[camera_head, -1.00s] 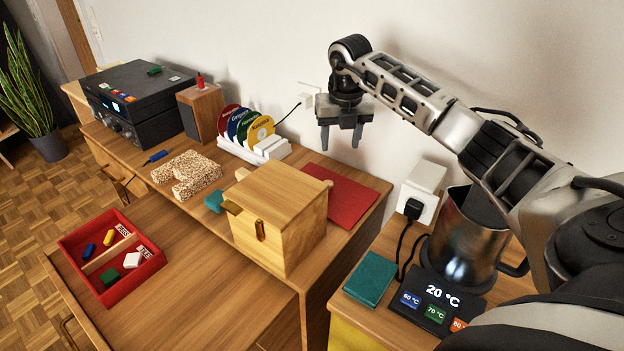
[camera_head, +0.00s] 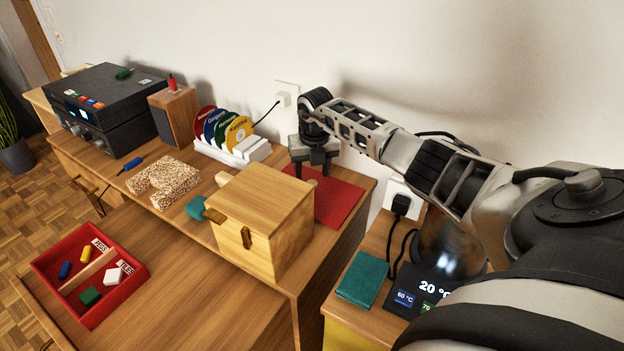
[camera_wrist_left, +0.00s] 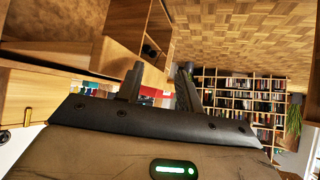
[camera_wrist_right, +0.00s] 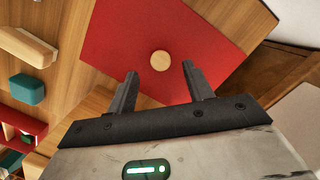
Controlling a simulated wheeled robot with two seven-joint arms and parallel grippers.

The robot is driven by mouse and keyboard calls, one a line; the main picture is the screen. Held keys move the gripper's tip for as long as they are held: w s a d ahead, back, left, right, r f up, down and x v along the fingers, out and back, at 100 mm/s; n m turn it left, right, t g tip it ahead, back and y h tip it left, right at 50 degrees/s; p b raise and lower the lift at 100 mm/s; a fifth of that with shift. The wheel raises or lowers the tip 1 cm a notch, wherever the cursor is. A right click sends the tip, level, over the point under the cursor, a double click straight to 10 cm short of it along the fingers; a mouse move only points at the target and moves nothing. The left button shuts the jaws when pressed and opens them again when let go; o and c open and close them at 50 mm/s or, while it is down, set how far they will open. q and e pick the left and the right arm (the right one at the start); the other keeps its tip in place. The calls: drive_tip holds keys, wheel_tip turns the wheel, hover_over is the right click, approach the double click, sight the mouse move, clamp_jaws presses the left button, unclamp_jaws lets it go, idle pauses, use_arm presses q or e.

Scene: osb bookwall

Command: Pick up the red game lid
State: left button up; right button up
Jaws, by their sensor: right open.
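The red game lid (camera_head: 340,198) lies flat on the cabinet top, behind and right of the wooden box. In the right wrist view the red lid (camera_wrist_right: 120,45) shows a round wooden knob (camera_wrist_right: 160,60) on it. My right gripper (camera_head: 312,175) is above the lid near its far left part, with the fingers pointing down. In the right wrist view its fingertips (camera_wrist_right: 158,68) are apart on either side of the knob in the picture, with nothing between them held. My left gripper (camera_wrist_left: 160,72) shows only in its own wrist view, fingers apart, away from the lid.
The wooden box (camera_head: 262,215) stands close in front of the lid. A CD rack (camera_head: 232,145) stands to the left, and a teal block (camera_head: 196,208) lies beside the box. A red tray (camera_head: 90,275) with small pieces sits at lower left. A kettle (camera_head: 445,245) stands at right.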

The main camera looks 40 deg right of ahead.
sight(312, 182)
drive_tip(key=f+b, duration=0.2)
drive_tip(key=f, duration=0.1)
drive_tip(key=shift+w+d+f, duration=0.15)
drive_tip(key=shift+w, duration=0.05)
drive_tip(key=shift+f+b, duration=0.25)
drive_tip(key=shift+b, duration=0.25)
drive_tip(key=shift+r, duration=0.1)
clamp_jaws()
use_arm(q)
drive_tip(key=shift+w+d+f, duration=0.15)
drive_tip(key=shift+d+f, duration=0.15)
drive_tip(key=shift+f, duration=0.45)
use_arm(e)
drive_tip(key=shift+w, duration=0.1)
drive_tip(key=shift+r, duration=0.1)
